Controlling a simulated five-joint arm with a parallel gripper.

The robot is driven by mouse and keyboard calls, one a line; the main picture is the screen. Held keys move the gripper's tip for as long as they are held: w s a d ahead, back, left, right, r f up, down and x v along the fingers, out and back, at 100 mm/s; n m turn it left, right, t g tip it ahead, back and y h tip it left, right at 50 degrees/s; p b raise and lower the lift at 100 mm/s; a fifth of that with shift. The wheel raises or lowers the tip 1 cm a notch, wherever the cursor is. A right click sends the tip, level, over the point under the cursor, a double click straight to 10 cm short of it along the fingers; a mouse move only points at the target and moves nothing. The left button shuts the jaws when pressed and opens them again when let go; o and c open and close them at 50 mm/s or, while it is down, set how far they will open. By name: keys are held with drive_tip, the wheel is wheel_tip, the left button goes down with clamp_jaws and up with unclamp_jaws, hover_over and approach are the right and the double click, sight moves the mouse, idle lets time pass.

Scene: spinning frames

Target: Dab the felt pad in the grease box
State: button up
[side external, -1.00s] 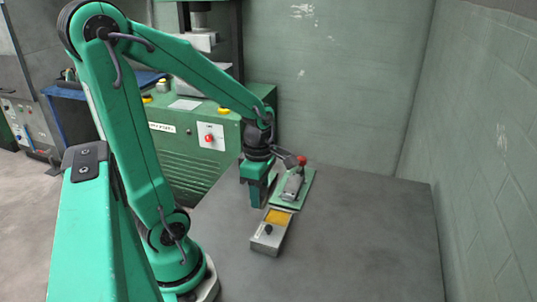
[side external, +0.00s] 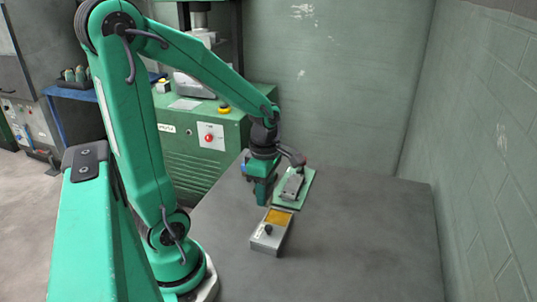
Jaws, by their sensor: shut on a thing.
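The grease box (side external: 266,243) is a small grey metal box on the table, with a dark knob on its near part and an open yellow grease well (side external: 279,218) at its far end. My gripper (side external: 262,198) points down just beyond and slightly left of the well, close above it. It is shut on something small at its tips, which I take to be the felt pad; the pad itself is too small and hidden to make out. I cannot tell whether the tips touch the box.
A green plate (side external: 307,181) carrying a grey metal fixture (side external: 292,186) lies right behind the box, close to my gripper. A green machine (side external: 180,150) stands behind the table on the left. The table (side external: 370,240) is clear to the right, up to the wall.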

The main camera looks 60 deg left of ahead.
drive_tip(key=shift+w+a+f, duration=0.2)
drive_tip(key=shift+w, duration=0.5)
drive_tip(key=shift+w+a+f, duration=0.15)
drive_tip(key=shift+w+f, duration=0.1)
drive_tip(key=shift+w, duration=0.45)
drive_tip(key=shift+w+a+f, duration=0.2)
drive_tip(key=shift+w, duration=0.5)
drive_tip(key=shift+f, duration=0.2)
drive_tip(key=shift+f, duration=2.8)
drive_tip(key=shift+f, duration=0.6)
wheel_tip(320, 180, up, 7)
idle(0.6)
idle(0.5)
